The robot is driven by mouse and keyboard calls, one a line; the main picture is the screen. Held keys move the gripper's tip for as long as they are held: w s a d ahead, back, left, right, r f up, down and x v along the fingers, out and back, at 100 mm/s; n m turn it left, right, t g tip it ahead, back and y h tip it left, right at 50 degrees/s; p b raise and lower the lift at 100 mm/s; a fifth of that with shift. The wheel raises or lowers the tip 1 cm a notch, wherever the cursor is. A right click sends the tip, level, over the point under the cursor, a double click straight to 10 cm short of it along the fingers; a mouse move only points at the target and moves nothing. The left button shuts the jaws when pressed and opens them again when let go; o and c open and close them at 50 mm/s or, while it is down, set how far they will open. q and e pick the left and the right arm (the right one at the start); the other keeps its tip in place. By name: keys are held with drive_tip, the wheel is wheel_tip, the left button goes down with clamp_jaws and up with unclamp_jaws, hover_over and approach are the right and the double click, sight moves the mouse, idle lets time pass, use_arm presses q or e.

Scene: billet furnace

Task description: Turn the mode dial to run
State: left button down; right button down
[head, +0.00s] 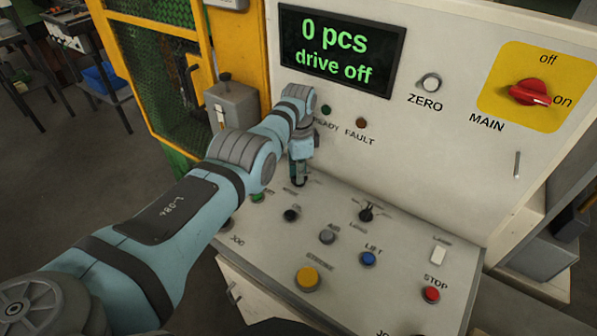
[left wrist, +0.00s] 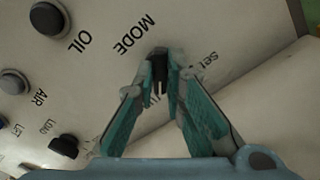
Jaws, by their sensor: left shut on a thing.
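The mode dial is a small black knob that shows between the fingertips in the left wrist view (left wrist: 158,66), beside the printed word MODE. My left gripper (head: 299,180) reaches down to the sloping panel in the head view, and its fingers cover most of the dial there. In the left wrist view my left gripper (left wrist: 162,75) is shut on the dial, one teal finger on each side. A "set" mark shows to the right of the dial. Other lettering below it is partly hidden by the fingers, so I cannot tell which mark it points at. My right gripper is out of view.
The sloping panel carries a black load knob (head: 366,213), a blue lift button (head: 367,258), a yellow button (head: 307,278) and a red stop button (head: 431,294). The display (head: 341,50) reads "0 pcs, drive off". The red main switch (head: 529,92) points towards "on".

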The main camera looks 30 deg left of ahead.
use_arm(q)
drive_tip(key=shift+m, duration=0.5)
drive_tip(key=c, duration=1.7)
unclamp_jaws()
drive_tip(key=shift+w+d, duration=0.1)
drive_tip(key=shift+o, duration=0.2)
wheel_tip(320, 180, up, 12)
drive_tip(key=shift+f, duration=0.15)
